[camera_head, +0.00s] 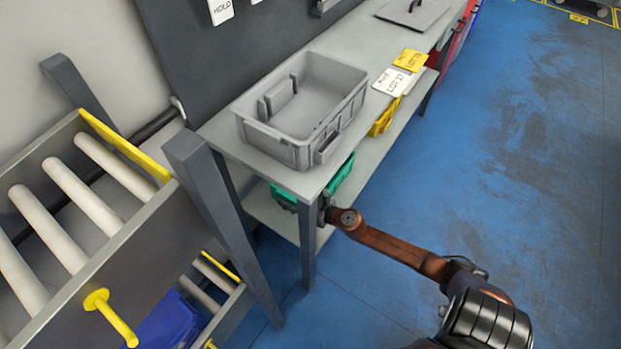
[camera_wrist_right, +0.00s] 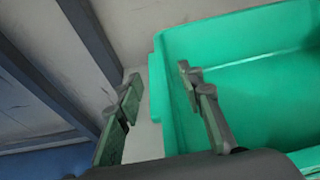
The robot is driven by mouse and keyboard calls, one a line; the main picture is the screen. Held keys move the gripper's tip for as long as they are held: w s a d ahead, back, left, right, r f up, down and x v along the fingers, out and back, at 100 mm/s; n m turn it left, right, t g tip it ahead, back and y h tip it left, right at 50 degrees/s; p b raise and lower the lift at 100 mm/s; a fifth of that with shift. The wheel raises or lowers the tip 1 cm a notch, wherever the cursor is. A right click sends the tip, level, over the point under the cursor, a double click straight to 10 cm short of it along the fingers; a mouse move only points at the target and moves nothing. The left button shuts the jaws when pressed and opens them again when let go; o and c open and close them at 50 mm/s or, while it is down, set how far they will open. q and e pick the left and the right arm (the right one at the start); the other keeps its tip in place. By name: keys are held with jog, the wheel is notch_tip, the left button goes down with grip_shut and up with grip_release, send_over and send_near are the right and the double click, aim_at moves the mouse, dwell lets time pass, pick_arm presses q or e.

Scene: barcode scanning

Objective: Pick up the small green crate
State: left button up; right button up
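The small green crate (camera_head: 343,172) sits on the lower shelf of the grey workbench, partly hidden under the tabletop and behind a bench leg. In the right wrist view the green crate (camera_wrist_right: 245,60) fills the right side, its open inside facing the camera. My right gripper (camera_wrist_right: 158,75) is open with its fingers apart. One finger appears outside the crate's left wall and the other over its inside; I cannot tell whether either touches. In the head view the right gripper (camera_head: 325,207) is at the crate's near edge, mostly hidden. My left gripper is not in view.
A grey bin (camera_head: 305,105) stands on the tabletop above the crate. A yellow bin (camera_head: 384,118) is farther along the lower shelf. A bench leg (camera_head: 308,245) stands close to the right gripper. A roller rack (camera_head: 85,205) is at left. Blue floor (camera_head: 500,180) at right is clear.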

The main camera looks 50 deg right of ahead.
jog(key=shift+w, duration=0.1)
jog(key=shift+c, duration=0.2)
grip_shut()
jog(key=shift+r, duration=0.1)
dwell(0.4)
